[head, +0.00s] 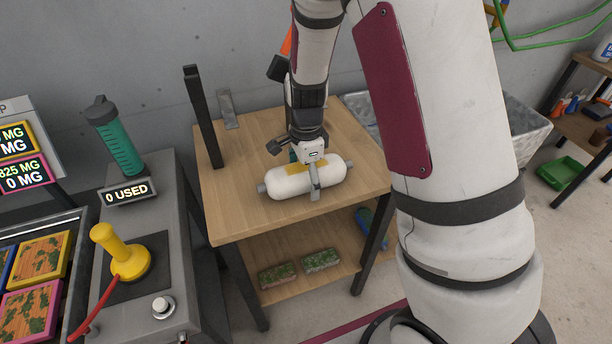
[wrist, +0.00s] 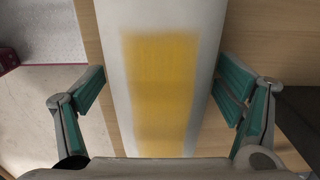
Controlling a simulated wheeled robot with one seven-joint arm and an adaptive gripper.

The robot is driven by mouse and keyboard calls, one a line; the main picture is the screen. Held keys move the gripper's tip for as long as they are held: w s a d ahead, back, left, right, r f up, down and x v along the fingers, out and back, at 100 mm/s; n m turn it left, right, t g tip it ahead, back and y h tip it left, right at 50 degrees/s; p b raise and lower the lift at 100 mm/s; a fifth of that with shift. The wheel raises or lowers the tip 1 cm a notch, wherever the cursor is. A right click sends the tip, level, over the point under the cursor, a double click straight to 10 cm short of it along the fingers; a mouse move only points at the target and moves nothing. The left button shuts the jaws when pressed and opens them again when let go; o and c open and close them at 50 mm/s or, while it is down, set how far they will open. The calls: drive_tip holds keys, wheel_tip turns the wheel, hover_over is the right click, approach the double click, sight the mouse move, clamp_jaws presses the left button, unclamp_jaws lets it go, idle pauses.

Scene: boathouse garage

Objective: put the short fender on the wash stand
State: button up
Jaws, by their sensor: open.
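A short white fender (head: 285,184) with a yellow patch and grey end caps lies on its side on a wooden two-level stand (head: 235,222). In the wrist view the fender (wrist: 160,60) runs lengthwise between my fingers. My gripper (head: 307,172) is open and points down over the middle of the fender. One finger shows on the fender's near side; the far finger is mostly hidden. I cannot tell whether this stand is the wash stand.
A black upright post (head: 203,118) and a grey metal bracket (head: 228,108) stand at the back left of the stand. Mossy blocks (head: 320,260) and a blue-green bottle (head: 372,228) are on its lower shelf. A grey console (head: 165,235) with a yellow joystick (head: 123,258) is at left.

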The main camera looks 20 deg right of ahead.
wheel_tip(320, 180, up, 12)
idle(0.5)
idle(0.3)
clamp_jaws()
idle(1.2)
drive_tip(key=shift+s+r, duration=0.1)
drive_tip(key=shift+r, duration=0.1)
drive_tip(key=s+r+n+t, duration=0.1)
drive_tip(key=s+r+n, duration=0.4)
drive_tip(key=s, duration=0.3)
drive_tip(key=s+r+n+t+p, duration=0.1)
drive_tip(key=s+r+n, duration=0.4)
drive_tip(key=s+n, duration=0.2)
drive_tip(key=s+r+n+t+p, duration=0.1)
drive_tip(key=s+r+n, duration=0.4)
drive_tip(key=s, duration=0.5)
drive_tip(key=shift+d+r+n+t, duration=0.15)
drive_tip(key=shift+n+t, duration=0.35)
drive_tip(key=shift+t, duration=0.1)
